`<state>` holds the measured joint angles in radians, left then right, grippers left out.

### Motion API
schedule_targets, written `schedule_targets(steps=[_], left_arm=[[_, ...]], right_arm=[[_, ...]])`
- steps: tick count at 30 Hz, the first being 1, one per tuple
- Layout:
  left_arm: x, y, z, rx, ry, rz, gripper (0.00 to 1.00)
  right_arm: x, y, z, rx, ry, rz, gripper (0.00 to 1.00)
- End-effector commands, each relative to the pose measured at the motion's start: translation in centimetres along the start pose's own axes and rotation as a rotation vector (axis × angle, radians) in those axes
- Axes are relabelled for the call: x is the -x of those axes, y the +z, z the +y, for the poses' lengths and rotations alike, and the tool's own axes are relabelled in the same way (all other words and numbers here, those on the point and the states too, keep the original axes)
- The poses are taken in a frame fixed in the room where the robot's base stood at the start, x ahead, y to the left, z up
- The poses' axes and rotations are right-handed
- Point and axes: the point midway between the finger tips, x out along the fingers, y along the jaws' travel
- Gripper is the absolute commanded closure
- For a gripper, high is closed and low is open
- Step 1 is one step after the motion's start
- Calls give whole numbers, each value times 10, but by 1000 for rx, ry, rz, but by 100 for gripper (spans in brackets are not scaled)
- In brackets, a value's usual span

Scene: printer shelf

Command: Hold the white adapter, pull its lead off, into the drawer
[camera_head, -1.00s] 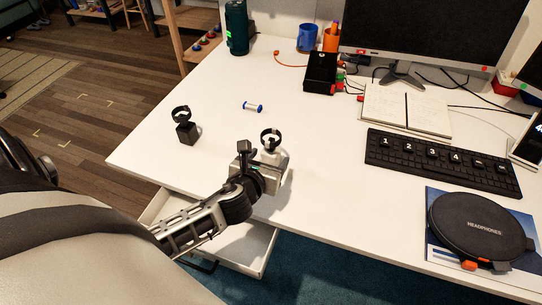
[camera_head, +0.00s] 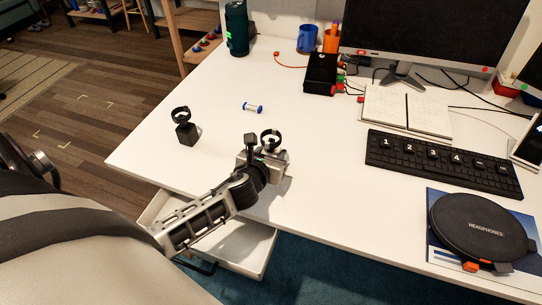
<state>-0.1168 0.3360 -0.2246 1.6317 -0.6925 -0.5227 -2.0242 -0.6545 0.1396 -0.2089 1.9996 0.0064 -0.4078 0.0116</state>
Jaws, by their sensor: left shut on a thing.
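The white adapter (camera_head: 281,157) stands near the front edge of the desk, left of the keyboard, with a black looped lead (camera_head: 270,137) on its top. My left gripper (camera_head: 263,157) is shut on the adapter from its left front side. The gripper hides much of the adapter. A black adapter (camera_head: 187,134) with a similar black loop stands further left on the desk. The white drawer (camera_head: 264,256) is open below the desk's front edge, partly hidden by my left arm. My right gripper is not in view.
A small blue-and-white cylinder (camera_head: 253,107) lies behind the adapters. A black keyboard (camera_head: 440,165), an open notebook (camera_head: 408,112) and a headphone case (camera_head: 478,225) are to the right. A black box (camera_head: 320,74) stands at the back. The desk between adapters and keyboard is clear.

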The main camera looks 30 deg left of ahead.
Motion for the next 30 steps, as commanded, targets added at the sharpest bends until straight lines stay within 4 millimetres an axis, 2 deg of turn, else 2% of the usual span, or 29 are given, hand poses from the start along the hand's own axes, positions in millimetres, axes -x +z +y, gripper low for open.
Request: schedule_targets(steps=[8,13,20,24,30], left_arm=[[3,9,0,-2,-1,-3,84],[17,36,-1,-5,-3,-5,84],[80,68,-16,0,-6,-2,84],[116,66,-27,1,-4,3,84],[154,68,-38,2,-1,1,84]], right_arm=[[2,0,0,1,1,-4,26],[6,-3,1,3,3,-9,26],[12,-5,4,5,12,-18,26],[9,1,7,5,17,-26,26],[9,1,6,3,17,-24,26]])
